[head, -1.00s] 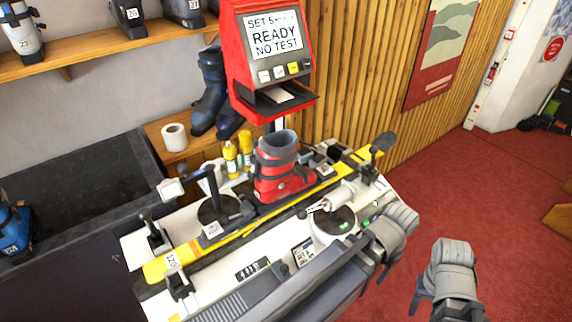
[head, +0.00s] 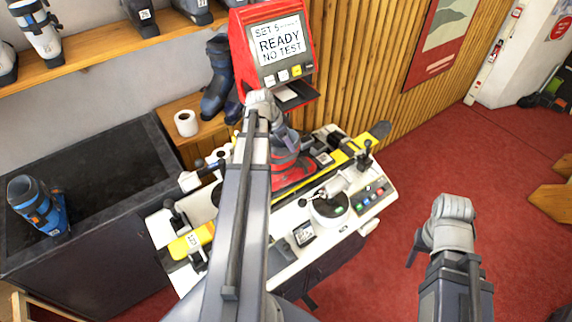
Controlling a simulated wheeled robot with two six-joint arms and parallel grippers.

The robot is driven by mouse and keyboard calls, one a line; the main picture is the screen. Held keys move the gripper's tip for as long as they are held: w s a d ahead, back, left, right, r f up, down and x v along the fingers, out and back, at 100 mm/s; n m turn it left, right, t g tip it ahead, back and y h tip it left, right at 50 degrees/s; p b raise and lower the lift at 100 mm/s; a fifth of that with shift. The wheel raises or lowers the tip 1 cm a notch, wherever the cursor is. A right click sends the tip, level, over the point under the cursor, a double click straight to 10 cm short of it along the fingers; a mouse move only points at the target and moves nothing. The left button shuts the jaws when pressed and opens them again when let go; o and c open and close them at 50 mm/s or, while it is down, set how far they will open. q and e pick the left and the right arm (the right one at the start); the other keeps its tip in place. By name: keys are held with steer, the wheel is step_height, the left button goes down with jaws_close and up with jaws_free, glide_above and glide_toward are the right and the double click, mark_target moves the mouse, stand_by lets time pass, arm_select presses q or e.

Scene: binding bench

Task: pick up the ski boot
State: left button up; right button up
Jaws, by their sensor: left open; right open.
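The red and grey ski boot (head: 289,170) stands upright on the yellow ski (head: 340,152) on the bench. My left arm crosses in front of it and hides its left part and much of its top. My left gripper (head: 262,100) is at the boot's upper end in the picture, open; its fingers are mostly hidden and I cannot tell whether they touch the boot. My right gripper (head: 418,247) is open and empty over the red floor, right of the bench and well apart from the boot.
The red test machine (head: 244,52) with a "READY NO TEST" screen stands behind the boot. A blue boot (head: 50,212) stands on the dark counter.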

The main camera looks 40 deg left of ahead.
mark_target(292, 159)
arm_select(q)
steer(key=shift+b+x, duration=1.15)
steer(key=shift+x, duration=0.1)
steer(key=b+x, duration=0.3)
steer(key=w+b+x, duration=0.1)
steer(key=x, duration=0.1)
steer(key=shift+a+b, duration=0.3)
steer(key=shift+f, duration=0.2)
steer(key=shift+c, duration=0.4)
jaws_close()
steer(key=shift+d, duration=0.1)
stand_by(0.7)
